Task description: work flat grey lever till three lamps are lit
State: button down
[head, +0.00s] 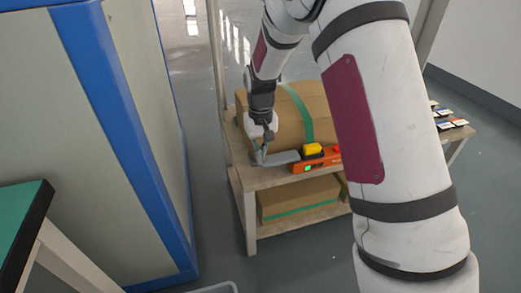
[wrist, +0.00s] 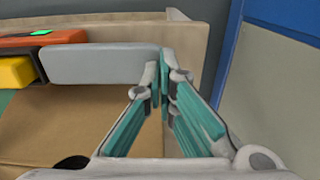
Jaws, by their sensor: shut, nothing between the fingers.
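The flat grey lever (head: 282,157) sticks out to the left of an orange-red housing (head: 328,158) on the wooden stand. In the wrist view the lever (wrist: 105,65) runs level from the housing (wrist: 45,42) to my fingertips. One small green lamp (head: 307,168) shows bright on the housing; other lamps cannot be made out. A yellow block (head: 313,148) sits at the housing beside the lever. My gripper (head: 259,160) is shut and empty at the lever's free end. In the wrist view its fingertips (wrist: 161,72) are beside that end; contact cannot be told.
A cardboard box with green tape (head: 283,112) stands close behind the lever. Another box (head: 298,198) is on the lower shelf. A blue-edged cabinet (head: 120,130) rises at the left, with floor between it and the stand. Several small cards (head: 455,123) lie at the right.

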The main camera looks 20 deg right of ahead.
aim_at(259, 166)
jog(key=shift+f, duration=0.1)
dwell(0.3)
jog(key=shift+a+f+h+p, duration=0.25)
jog(key=shift+f+h+p, duration=0.05)
jog(key=shift+f+h, duration=1)
jog(key=shift+f, duration=1.05)
jog(key=shift+a, duration=0.1)
jog(key=a+p+v, duration=0.1)
jog(key=p+v, duration=0.5)
jog(key=v, duration=0.8)
jog(key=shift+a+f+p, duration=0.15)
jog(key=shift+a+p, duration=0.15)
jog(key=shift+d, duration=0.1)
